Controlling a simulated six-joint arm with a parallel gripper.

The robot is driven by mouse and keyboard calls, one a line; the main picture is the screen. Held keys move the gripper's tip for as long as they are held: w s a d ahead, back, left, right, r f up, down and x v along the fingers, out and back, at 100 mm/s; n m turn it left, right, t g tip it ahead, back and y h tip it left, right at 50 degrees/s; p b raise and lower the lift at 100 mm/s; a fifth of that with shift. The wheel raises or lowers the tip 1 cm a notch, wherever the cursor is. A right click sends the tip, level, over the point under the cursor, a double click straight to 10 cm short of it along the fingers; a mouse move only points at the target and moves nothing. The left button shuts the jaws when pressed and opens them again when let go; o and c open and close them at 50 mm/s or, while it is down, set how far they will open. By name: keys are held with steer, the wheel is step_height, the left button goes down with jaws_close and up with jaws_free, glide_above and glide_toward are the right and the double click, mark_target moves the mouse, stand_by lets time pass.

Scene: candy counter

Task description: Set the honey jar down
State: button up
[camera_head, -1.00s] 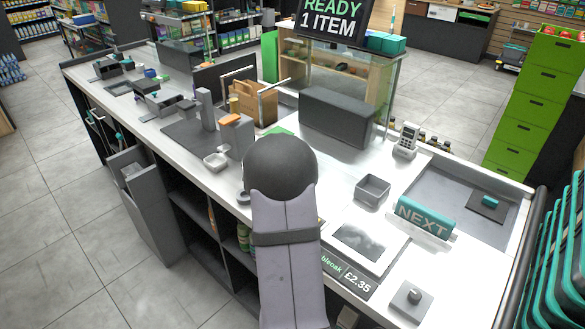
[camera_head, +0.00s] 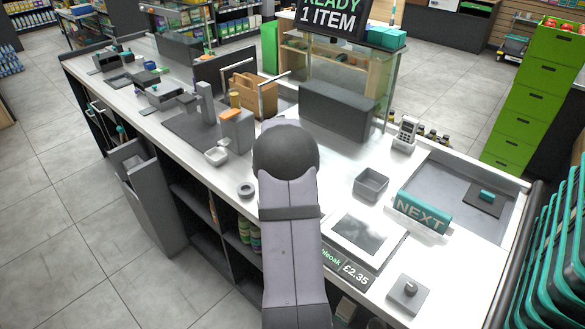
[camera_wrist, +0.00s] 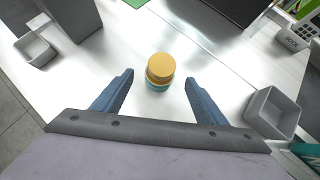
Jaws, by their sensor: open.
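The honey jar (camera_wrist: 159,71), with a round golden-orange lid and a teal band below, stands upright on the white counter in the wrist view. My gripper (camera_wrist: 158,79) is open around it, with one blue-grey finger on each side. Clear gaps show between the jar and both fingers, so neither finger touches it. The jar's lower side is mostly hidden under its lid from this angle. In the head view my arm hides the jaws and the jar.
A grey open box (camera_wrist: 272,112) stands to the right, beside the card reader (camera_head: 405,134). A grey block (camera_wrist: 72,18) and small pale dish (camera_wrist: 36,50) are to the left. A grey ring (camera_head: 246,190) lies near the counter edge. White counter around the jar is clear.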

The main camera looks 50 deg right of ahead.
steer(key=shift+p+x, duration=0.7)
steer(key=shift+x, duration=2.95)
steer(key=shift+s, duration=0.1)
steer(key=c, duration=1.5)
steer(key=shift+r+p, duration=2.8)
steer(key=shift+r, duration=2.25)
